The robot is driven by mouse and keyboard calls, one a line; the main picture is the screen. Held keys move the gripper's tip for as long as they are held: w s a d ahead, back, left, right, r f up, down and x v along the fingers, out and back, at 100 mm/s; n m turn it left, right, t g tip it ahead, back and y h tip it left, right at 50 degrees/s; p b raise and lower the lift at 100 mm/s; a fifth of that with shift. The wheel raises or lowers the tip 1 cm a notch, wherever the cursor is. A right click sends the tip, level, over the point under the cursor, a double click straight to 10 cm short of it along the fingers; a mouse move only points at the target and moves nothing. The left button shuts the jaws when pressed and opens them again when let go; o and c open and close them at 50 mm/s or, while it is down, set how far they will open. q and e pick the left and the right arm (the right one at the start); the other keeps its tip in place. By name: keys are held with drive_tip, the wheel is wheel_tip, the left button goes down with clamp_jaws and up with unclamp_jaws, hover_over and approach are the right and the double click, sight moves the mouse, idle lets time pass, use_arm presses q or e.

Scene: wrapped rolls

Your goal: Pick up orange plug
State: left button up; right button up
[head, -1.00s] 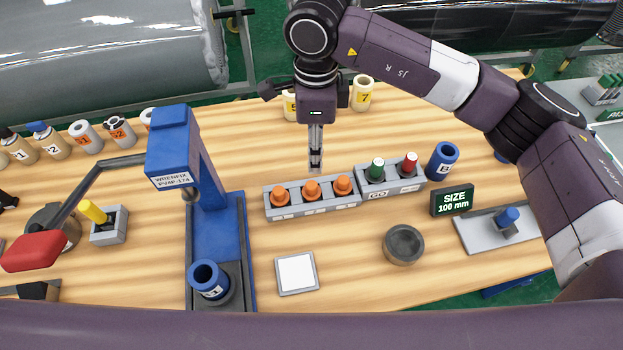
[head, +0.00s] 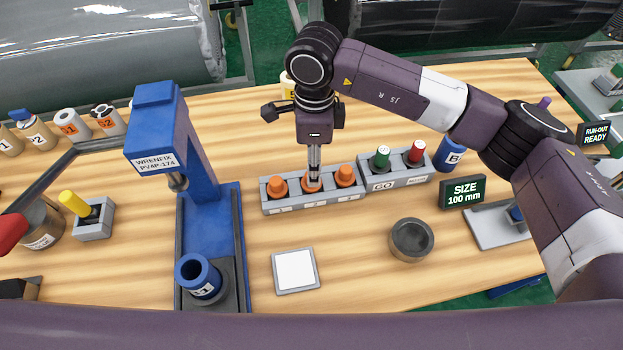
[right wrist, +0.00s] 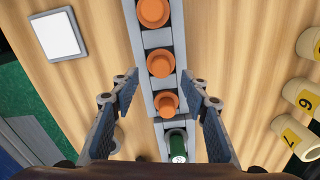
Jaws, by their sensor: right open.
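Several plugs sit in a grey rack (head: 325,206). Three are orange: a left one (head: 277,187), a middle one (head: 309,186) and a right one (head: 345,175). My right gripper (head: 314,178) points down at the middle orange plug and partly hides it. In the right wrist view my right gripper (right wrist: 159,74) is open, its fingers on either side of the rack. The middle orange plug (right wrist: 161,63) shows between the fingertips, and the right orange plug (right wrist: 167,103) lies nearer the camera. Contact cannot be told. My left gripper is out of view.
A green plug (head: 382,157) and a red plug (head: 416,152) stand in the adjoining GO rack. A blue press (head: 213,230) stands left. A white square pad (head: 295,270) and a grey round cup (head: 411,240) lie in front. Yellow-labelled rolls (right wrist: 300,92) stand behind the rack.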

drive_tip(key=f+p, duration=0.1)
drive_tip(key=f, duration=0.2)
drive_tip(key=shift+a+f+p, duration=0.2)
drive_tip(key=shift+f+p, duration=0.05)
drive_tip(key=shift+p, duration=0.1)
drive_tip(key=shift+f, duration=0.4)
drive_tip(key=shift+c, duration=0.3)
clamp_jaws()
drive_tip(key=shift+w, duration=0.1)
drive_tip(key=shift+r, duration=0.55)
wheel_tip(320, 180, up, 19)
drive_tip(key=b, duration=0.5)
